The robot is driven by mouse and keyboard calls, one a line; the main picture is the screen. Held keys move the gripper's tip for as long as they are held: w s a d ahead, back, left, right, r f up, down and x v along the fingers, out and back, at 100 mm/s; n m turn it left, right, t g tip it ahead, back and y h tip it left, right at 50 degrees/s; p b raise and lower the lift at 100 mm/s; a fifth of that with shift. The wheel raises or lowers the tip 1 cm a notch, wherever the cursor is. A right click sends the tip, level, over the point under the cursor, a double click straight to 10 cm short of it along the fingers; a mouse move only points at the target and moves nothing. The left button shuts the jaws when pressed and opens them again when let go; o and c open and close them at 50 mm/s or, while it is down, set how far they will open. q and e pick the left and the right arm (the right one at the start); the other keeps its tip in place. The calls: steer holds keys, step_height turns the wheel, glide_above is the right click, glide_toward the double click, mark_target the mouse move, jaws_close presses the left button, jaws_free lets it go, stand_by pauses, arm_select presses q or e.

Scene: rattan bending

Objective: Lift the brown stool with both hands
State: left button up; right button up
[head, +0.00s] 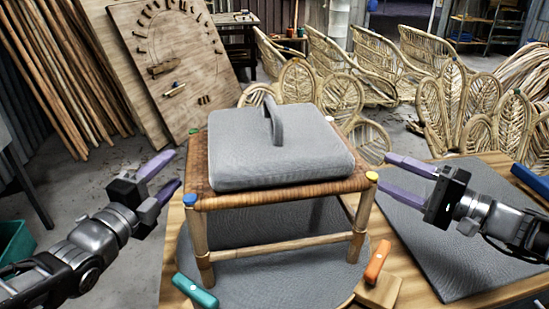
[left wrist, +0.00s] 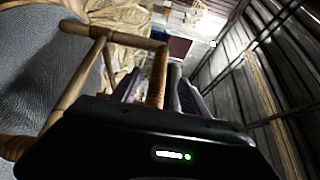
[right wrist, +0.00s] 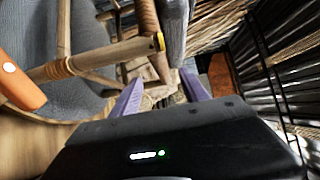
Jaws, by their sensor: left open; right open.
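The brown stool (head: 270,195) stands upright on a round grey mat, with a woven seat and wooden legs. A grey cushion (head: 280,160) with an upright handle lies on its seat. My left gripper (head: 172,172) is open and empty, just left of the seat, apart from it in the head view. In the left wrist view, a brown seat edge (left wrist: 157,75) lines up between its fingers. My right gripper (head: 392,173) is open, right of the seat's yellow-capped corner (head: 372,176). That yellow cap also shows in the right wrist view (right wrist: 160,41). The far legs are mostly hidden.
On the wooden table, a teal-handled tool (head: 195,292) lies at front left and an orange-handled one (head: 377,262) at front right. A grey mat (head: 455,245) covers the table's right side. Wicker chairs (head: 345,65) and a leaning board (head: 165,60) stand behind.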

mark_target(188, 154)
arm_select(q)
steer(key=shift+x, duration=3.8)
arm_select(e)
steer(key=shift+x, duration=3.85)
arm_select(q)
steer(key=shift+c, duration=0.5)
arm_select(e)
steer(key=shift+s, duration=0.1)
steer(key=shift+c, duration=0.5)
arm_select(q)
jaws_close()
arm_select(e)
jaws_close()
